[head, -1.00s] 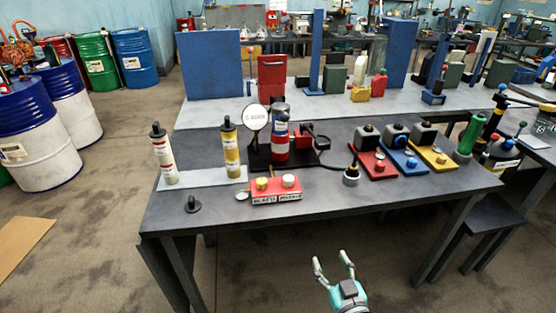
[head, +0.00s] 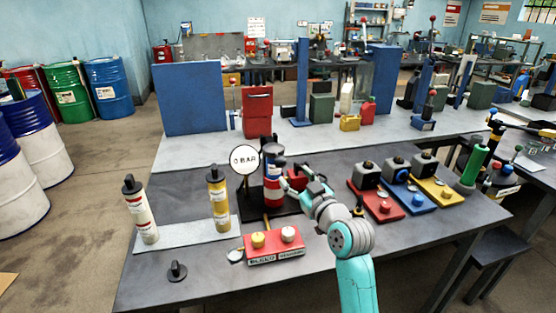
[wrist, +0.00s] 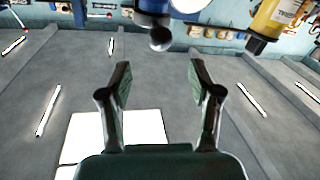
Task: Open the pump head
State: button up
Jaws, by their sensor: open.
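The pump (head: 272,186) is an upright cylinder with red, white and blue bands and a dark head (head: 272,158), standing on a black base beside a round gauge reading 0 BAR (head: 244,160). My gripper (head: 289,182) is close to its right side, at mid-height, partly overlapping the red part behind it. In the wrist view the picture is upside down; my gripper (wrist: 160,85) has its two fingers spread with nothing between them. A blue body with a dark round end (wrist: 160,39) lies just beyond the fingertips, apart from them. Whether a finger touches the pump is unclear.
A white-labelled cartridge (head: 141,212) and a yellow cartridge (head: 218,197) stand on a pale mat to the left. A red box with two knobs (head: 274,245) sits in front. Red, blue and yellow valve blocks (head: 398,185) stand to the right.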

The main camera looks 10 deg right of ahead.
aim_at(283, 164)
jog(key=w, duration=0.3)
jog(key=w+a, duration=0.1)
jog(key=w, duration=0.2)
jog(key=w+a, duration=0.1)
jog(key=w, duration=0.2)
jog(key=shift+w, duration=0.35)
grip_shut()
